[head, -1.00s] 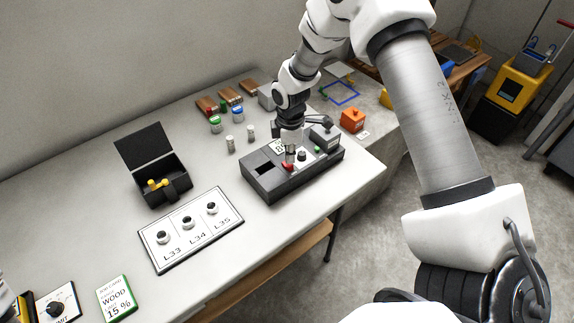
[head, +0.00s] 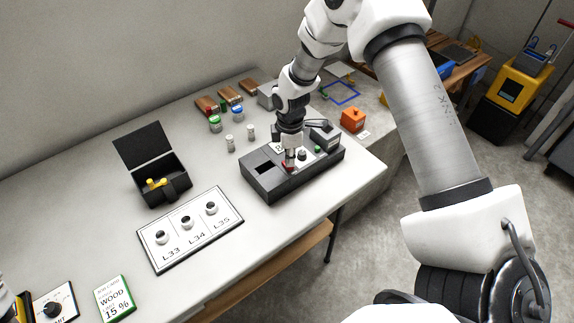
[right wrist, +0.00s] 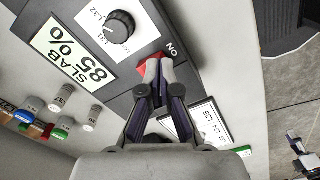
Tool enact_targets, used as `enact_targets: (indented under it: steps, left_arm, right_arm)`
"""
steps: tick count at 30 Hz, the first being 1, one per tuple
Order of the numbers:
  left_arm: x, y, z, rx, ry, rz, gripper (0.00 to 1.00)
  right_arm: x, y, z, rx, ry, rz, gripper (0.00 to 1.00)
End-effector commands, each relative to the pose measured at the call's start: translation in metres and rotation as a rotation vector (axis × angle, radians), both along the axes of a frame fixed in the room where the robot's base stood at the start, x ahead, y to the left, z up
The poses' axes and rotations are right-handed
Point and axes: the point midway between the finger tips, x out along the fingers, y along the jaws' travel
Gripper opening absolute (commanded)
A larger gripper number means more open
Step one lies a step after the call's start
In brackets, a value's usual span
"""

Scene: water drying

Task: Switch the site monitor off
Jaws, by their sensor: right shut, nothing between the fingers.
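The site monitor (head: 262,184) is a dark grey box near the table's right end. A red switch (right wrist: 143,65) sits beside the "ON" label on its face, next to a black knob (right wrist: 119,27) and a "SLAB 85%" display (right wrist: 75,52). My right gripper (head: 289,163) is shut and empty, pointing down at the red switch. In the right wrist view its fingertips (right wrist: 156,68) overlap the switch and hide part of it; I cannot tell whether they press it. Only a sliver, probably of my left gripper, shows at the head view's lower left edge.
A panel with three knobs (head: 158,262) and an open black case (head: 182,166) lie to the left. Small capped vials (head: 230,143) stand behind the monitor. An orange box (head: 352,120) is to its right.

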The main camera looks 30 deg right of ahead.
Motion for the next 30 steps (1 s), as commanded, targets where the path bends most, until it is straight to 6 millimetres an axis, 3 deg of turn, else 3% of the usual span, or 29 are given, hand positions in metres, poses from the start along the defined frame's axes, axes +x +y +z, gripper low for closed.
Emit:
enact_targets:
  steps: [13, 30]
  left_arm:
    - [0.000, 0.000, -0.001, 0.000, 0.000, 0.000, 0.40]
    - [0.000, 0.000, 0.047, 0.000, 0.000, 0.000, 0.40]
  right_arm:
    - [0.000, 0.000, -0.004, 0.000, -0.001, 0.000, 0.00]
    - [0.000, 0.000, 0.052, 0.000, -0.001, 0.000, 0.00]
